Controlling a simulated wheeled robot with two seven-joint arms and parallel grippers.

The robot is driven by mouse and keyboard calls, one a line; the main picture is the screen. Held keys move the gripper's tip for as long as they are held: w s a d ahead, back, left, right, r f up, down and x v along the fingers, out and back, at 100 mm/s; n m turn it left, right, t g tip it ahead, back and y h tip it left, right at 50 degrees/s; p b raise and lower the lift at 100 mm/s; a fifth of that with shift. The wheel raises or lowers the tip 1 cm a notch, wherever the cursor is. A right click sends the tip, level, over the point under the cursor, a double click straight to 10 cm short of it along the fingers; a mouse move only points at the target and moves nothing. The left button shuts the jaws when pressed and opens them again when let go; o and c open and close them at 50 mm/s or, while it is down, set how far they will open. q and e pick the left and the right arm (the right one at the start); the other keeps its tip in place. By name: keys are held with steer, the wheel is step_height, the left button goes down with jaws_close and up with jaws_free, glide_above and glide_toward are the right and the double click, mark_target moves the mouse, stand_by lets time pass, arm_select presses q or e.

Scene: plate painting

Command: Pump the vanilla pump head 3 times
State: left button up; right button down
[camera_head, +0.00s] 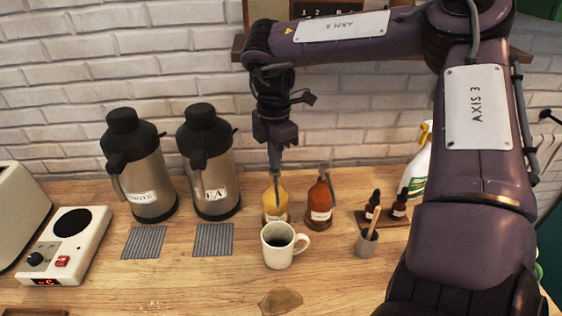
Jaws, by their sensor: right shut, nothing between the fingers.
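A yellow pump bottle (270,205) and an amber-brown pump bottle (319,206) stand side by side near the wall. Their labels are too small to read, so I cannot tell for certain which is vanilla. My right gripper (276,178) points straight down over the yellow bottle, shut and empty. Its fingers overlap the bottle's top and hide the pump head; I cannot tell whether they touch it. My left gripper is out of view.
Two steel flasks (147,185) (213,183) stand left, with striped mats (144,243) before them. A hot plate (66,245) is far left. Dropper bottles (399,205), a small cup (366,244) and a white spray bottle (418,170) stand right.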

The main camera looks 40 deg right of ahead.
steer(key=shift+s+f+b, duration=0.1)
steer(key=shift+f+b, duration=0.65)
steer(key=shift+f, duration=0.3)
steer(key=shift+r, duration=0.15)
steer(key=shift+r+p, duration=1.15)
steer(key=shift+r, duration=0.2)
steer(key=shift+f, duration=0.15)
